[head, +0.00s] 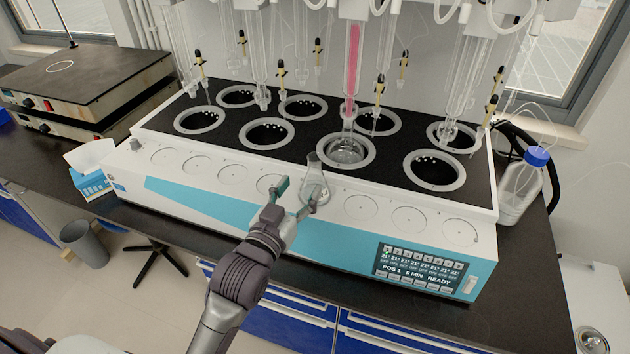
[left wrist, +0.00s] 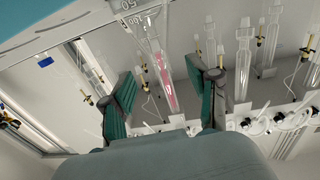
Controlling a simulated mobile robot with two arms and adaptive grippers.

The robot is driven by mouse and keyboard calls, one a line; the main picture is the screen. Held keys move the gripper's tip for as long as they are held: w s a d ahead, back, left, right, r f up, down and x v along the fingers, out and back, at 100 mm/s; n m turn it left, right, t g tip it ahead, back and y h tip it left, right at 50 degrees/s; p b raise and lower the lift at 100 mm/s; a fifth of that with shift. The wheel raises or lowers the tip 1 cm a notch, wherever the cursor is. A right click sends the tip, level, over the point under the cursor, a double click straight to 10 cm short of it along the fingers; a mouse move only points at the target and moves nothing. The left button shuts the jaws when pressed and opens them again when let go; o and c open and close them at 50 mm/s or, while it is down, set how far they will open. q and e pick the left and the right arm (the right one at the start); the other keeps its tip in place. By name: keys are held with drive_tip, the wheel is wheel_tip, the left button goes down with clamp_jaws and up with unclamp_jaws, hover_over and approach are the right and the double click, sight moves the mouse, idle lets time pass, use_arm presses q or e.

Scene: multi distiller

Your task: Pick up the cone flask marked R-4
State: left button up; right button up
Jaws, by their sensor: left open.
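A small clear cone flask (head: 315,179) stands upright on the white front ledge of the distiller (head: 210,218), over one of its round marks. No R-4 mark is readable on it. My left gripper (head: 294,197) is open at the ledge, with its fingertips close to the flask's lower body. Whether the fingers touch the glass cannot be told. In the left wrist view the green finger pads (left wrist: 166,88) are spread apart. Graduated glass with 50 and 100 marks shows just beyond them, at the top of that view. My right gripper is not in view.
Round black wells fill the distiller's top, and a round glass flask (head: 346,150) sits in one under a pink-filled column (head: 352,60). A blue-capped bottle (head: 522,185) stands at the right. Hot plates (head: 95,75) are at the left. The ledge on either side is clear.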

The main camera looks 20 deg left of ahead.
sight(312, 171)
use_arm(q)
drive_tip(key=w, duration=0.2)
drive_tip(key=shift+w+d, duration=0.1)
drive_tip(key=shift+w, duration=0.25)
drive_tip(key=shift+w+r+p, duration=0.15)
drive_tip(key=shift+w+p, duration=0.15)
drive_tip(key=shift+p, duration=0.1)
drive_tip(key=w, duration=0.1)
drive_tip(key=w+p, duration=0.1)
drive_tip(key=w, duration=0.1)
drive_tip(key=shift+w+d, duration=0.3)
drive_tip(key=shift+d, duration=0.1)
drive_tip(key=shift+w, duration=0.4)
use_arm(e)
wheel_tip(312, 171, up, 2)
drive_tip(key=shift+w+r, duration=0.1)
use_arm(q)
drive_tip(key=shift+s, duration=0.1)
clamp_jaws()
